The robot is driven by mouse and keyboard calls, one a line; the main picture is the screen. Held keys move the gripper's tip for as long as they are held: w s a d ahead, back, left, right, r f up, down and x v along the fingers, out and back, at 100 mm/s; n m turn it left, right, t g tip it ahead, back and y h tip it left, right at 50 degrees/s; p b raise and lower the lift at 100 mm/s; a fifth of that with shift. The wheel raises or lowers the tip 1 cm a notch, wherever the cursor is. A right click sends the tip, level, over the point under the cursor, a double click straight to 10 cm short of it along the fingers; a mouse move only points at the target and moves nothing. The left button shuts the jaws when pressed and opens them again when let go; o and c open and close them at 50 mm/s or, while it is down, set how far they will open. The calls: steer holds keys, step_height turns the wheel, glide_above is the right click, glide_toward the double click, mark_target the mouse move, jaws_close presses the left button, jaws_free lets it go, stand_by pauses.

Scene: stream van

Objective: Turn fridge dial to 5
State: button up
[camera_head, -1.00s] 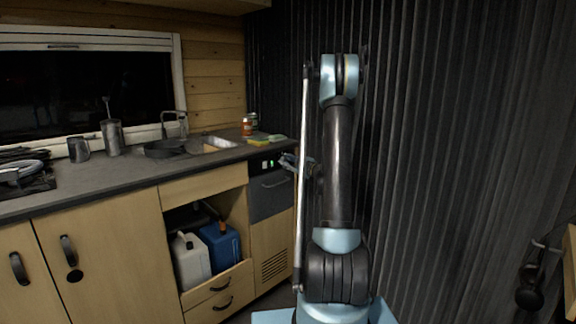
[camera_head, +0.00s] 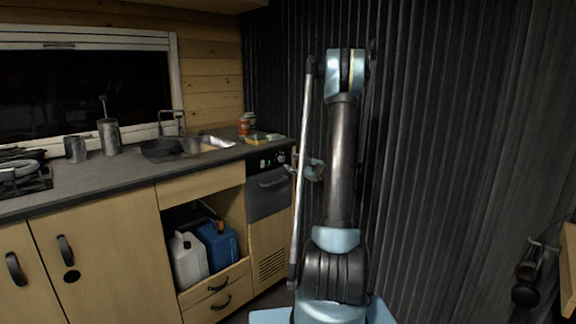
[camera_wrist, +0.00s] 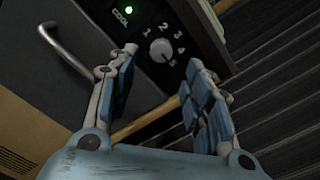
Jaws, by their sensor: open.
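The fridge dial (camera_wrist: 161,49) is a small round pale knob on a dark panel, with the numbers 1 to 5 printed around it. I cannot tell for sure which number it points at. A green light (camera_wrist: 129,9) marked COOL glows beside it. My gripper (camera_wrist: 163,60) is open in the wrist view, one blue-padded finger on each side below the dial, nothing between them. The dial shows in the gap past the fingertips, and no contact is visible. In the head view the fridge (camera_head: 268,196) stands at the counter's right end, and my gripper is partly hidden behind my arm.
The fridge door handle (camera_wrist: 62,52) sticks out left of my fingers. The ribbed dark wall (camera_head: 440,150) is close on the right. The counter (camera_head: 110,172) holds a sink (camera_head: 215,143) and jars (camera_head: 245,124) above the fridge.

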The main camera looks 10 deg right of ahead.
steer(key=v, duration=0.5)
steer(key=shift+s+d, duration=0.25)
steer(key=shift+s, duration=0.05)
steer(key=s+a+n+g+h, duration=0.2)
steer(key=s+a+n+g, duration=0.2)
steer(key=s+a+n, duration=0.45)
steer(key=s+a+n+g+h, duration=0.1)
steer(key=s+a+n+g, duration=0.4)
steer(key=s, duration=0.7)
steer(key=s+d+f+n+g+h, duration=0.1)
steer(key=s+d+f+n+h, duration=0.1)
steer(key=s, duration=0.6)
steer(key=s+d+f+n+g+h, duration=0.1)
steer(key=s+d+f+n+h, duration=0.1)
steer(key=s, duration=0.7)
steer(key=s+d+f+n+g+h, duration=0.1)
steer(key=s+d+f+n+h, duration=0.1)
steer(key=s, duration=0.7)
steer(key=shift+d+f+n+h, duration=0.25)
steer(key=shift+f+n+h, duration=0.55)
steer(key=shift+n, duration=0.15)
steer(key=shift+s, duration=0.15)
